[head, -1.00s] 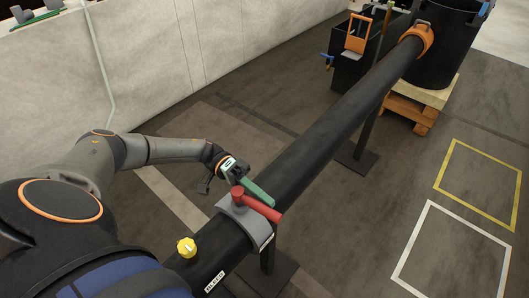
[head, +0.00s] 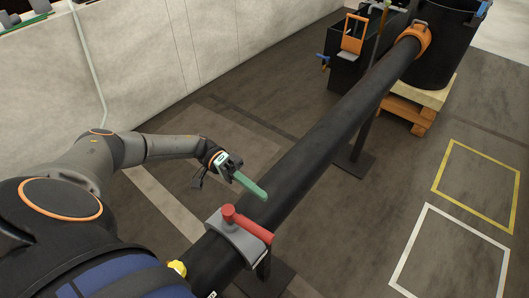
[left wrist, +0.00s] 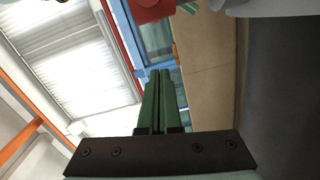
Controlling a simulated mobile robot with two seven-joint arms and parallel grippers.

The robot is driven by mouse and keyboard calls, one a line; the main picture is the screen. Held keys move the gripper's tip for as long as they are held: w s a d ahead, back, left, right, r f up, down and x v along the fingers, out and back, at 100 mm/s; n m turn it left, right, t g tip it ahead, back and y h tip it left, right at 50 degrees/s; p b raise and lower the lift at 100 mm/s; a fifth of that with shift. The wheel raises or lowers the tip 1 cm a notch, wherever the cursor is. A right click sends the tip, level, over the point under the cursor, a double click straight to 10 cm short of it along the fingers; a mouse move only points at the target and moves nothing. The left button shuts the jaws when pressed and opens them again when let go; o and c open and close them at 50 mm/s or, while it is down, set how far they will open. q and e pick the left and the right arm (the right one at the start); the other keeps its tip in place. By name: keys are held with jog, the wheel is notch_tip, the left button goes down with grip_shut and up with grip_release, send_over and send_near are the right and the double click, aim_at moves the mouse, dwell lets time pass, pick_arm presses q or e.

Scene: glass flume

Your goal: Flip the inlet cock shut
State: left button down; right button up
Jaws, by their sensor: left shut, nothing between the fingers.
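The inlet cock has a red lever (head: 254,229) on a grey saddle (head: 238,246) clamped round the black pipe (head: 310,140). The lever's round hub is at its upper left, and its handle lies across the pipe toward the lower right. My left gripper (head: 264,198) has green fingers, shut and empty, just beyond the lever with a visible gap. In the left wrist view the shut fingers (left wrist: 160,72) point up the picture, and a red part (left wrist: 150,9), apparently of the lever, shows cut off at the top edge. My right gripper is not in view.
A yellow knob (head: 177,268) shows on the pipe nearer me, partly hidden. A black tank (head: 445,60) on a wooden pallet stands at the pipe's far end. A pale wall (head: 170,60) runs along the left. Floor right of the pipe, with white and yellow outlines, is clear.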

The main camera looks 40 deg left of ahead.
pick_arm(q)
jog(key=a+b, duration=0.2)
jog(key=a, duration=0.4)
jog(key=shift+w+a+r, duration=0.2)
jog(key=shift+w+r, duration=0.05)
jog(key=shift+w, duration=0.05)
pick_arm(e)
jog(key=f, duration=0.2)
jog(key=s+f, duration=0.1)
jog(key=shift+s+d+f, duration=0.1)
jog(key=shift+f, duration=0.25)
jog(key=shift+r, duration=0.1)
